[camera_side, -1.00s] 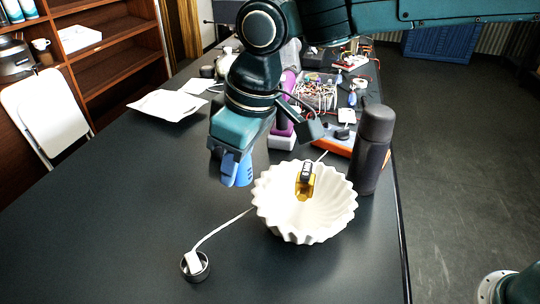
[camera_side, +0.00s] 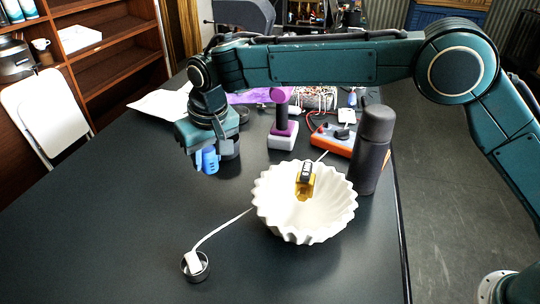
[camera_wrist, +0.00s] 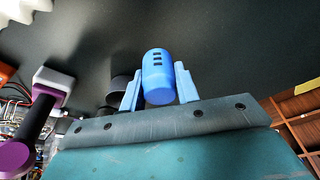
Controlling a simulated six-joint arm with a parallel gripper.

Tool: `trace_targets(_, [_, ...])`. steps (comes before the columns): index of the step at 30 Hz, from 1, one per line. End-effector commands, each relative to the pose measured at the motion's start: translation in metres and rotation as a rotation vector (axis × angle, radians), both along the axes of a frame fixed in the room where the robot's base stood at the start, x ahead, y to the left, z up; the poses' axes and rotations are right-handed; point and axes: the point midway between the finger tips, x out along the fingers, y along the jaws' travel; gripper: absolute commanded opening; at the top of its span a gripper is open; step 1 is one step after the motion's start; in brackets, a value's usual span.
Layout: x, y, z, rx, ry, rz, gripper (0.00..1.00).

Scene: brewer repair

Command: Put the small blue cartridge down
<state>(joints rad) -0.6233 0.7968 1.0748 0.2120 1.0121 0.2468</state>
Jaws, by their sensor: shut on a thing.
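The small blue cartridge (camera_side: 210,160) is held between the fingers of my gripper (camera_side: 207,161), at the left-centre of the side view. In the wrist view the blue cartridge (camera_wrist: 158,75) sits between the two light blue fingers of my gripper (camera_wrist: 159,88), with dark slots on its face. The dark table (camera_side: 130,220) lies below it. I cannot tell exactly how high the cartridge is above the table.
A white fluted bowl (camera_side: 275,215) with a yellow and black item stands to the right. A dark bottle (camera_side: 372,150), a purple and grey tool (camera_side: 282,125) and an orange power strip (camera_side: 335,142) are behind. A small dark cup (camera_side: 195,268) holds a white plug. The left table is clear.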

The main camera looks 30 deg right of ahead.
Motion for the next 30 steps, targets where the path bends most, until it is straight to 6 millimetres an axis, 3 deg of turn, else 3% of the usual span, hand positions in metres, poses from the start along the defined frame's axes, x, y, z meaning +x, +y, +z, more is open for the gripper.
trace_targets(5, [0.000,0.000,-0.004,-0.001,0.000,-0.001,0.08])
trace_targets(15, [0.000,0.000,-0.037,-0.001,0.002,0.001,0.08])
trace_targets(23, [0.000,0.000,-0.042,0.000,0.001,0.000,0.08])
trace_targets(30, [-0.001,0.000,-0.065,-0.002,0.004,0.000,0.08])
